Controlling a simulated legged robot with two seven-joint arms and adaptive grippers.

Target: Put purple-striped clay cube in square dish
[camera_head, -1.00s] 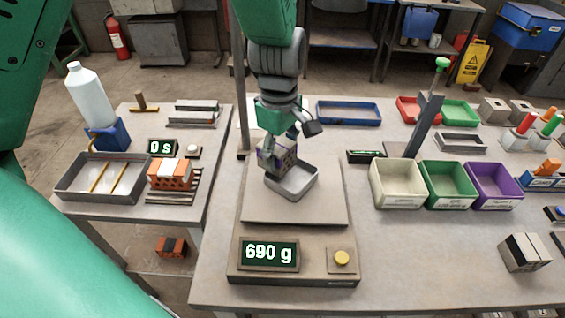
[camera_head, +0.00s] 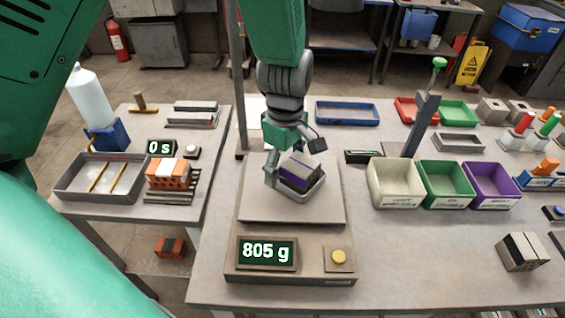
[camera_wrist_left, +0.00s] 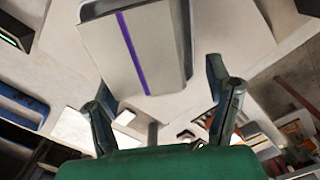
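The purple-striped clay cube (camera_head: 300,174) sits tilted in the square dish (camera_head: 303,196), its purple stripe facing up. The grey dish stands on the plate of the scale (camera_head: 250,208), whose display reads 805 g. My left gripper (camera_head: 294,160) is just above and behind the cube with its fingers spread apart. In the left wrist view the grey cube (camera_wrist_left: 152,52) with its purple line lies beyond the open fingertips (camera_wrist_left: 160,85), clear of both. Part of the dish is hidden behind the cube. My right gripper does not show.
Cream (camera_head: 397,185), green (camera_head: 447,186) and purple (camera_head: 492,186) bins stand right of the scale. A dark upright post (camera_head: 422,125) rises behind them. A blue tray (camera_head: 347,112) lies at the back. The table's front right is mostly clear, with a striped block (camera_head: 523,252).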

